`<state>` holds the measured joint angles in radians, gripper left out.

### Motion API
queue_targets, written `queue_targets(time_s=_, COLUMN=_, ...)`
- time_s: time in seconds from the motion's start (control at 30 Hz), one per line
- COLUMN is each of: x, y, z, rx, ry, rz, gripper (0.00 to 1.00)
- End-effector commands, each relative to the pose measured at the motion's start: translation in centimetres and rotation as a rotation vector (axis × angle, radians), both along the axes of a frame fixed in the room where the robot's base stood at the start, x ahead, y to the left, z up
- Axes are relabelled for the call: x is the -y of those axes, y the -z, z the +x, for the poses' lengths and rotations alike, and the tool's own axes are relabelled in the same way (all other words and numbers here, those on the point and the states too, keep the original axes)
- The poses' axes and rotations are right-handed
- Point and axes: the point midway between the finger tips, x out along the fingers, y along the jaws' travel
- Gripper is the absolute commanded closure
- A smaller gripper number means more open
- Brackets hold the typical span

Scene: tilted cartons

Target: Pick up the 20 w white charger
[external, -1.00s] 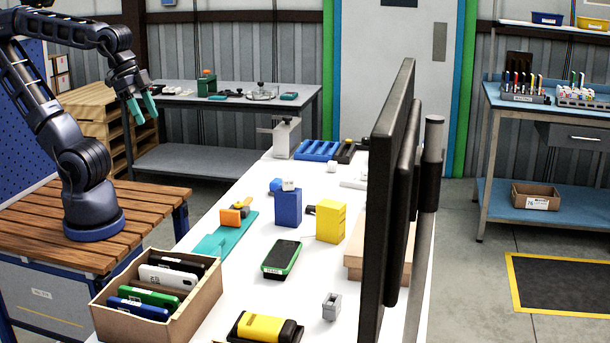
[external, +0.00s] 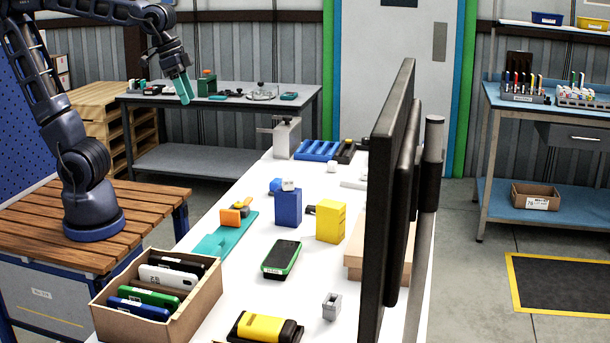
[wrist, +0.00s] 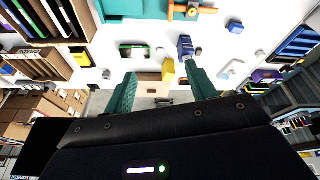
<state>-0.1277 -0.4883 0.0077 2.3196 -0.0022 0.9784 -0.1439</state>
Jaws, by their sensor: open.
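A small white block (external: 332,166), which may be the white charger, lies on the white table near the blue tray in the external view; it is too small to read. I cannot pick it out for certain in the wrist view. My gripper (external: 183,90) is raised high beyond the table's left edge, well away from the block. Its two teal fingers also show in the wrist view (wrist: 160,92), spread apart with nothing between them.
A carton (external: 200,311) of tilted phone-like items is at the front left. A dark monitor (external: 392,180) rises along the right. The blue tray (external: 318,150) is at the back.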

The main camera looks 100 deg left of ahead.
Motion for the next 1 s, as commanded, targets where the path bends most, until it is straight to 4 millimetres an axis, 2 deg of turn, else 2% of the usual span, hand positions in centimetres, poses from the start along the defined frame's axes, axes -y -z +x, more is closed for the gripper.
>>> queue_targets(time_s=0.1, x=-2.0, y=-0.6, z=3.2, rx=-0.021, ry=-0.078, rz=-0.016, gripper=0.44)
queue_targets(time_s=0.47, x=-9.3, y=-0.8, z=12.2, rx=-0.070, ry=-0.312, rz=-0.065, gripper=0.44)
queue_targets(time_s=0.77, x=-17.0, y=1.1, z=18.9, rx=-0.110, ry=-0.507, rz=-0.104, gripper=0.44)
queue_targets(time_s=1.0, x=-24.0, y=4.0, z=23.3, rx=-0.138, ry=-0.664, rz=-0.134, gripper=0.44)
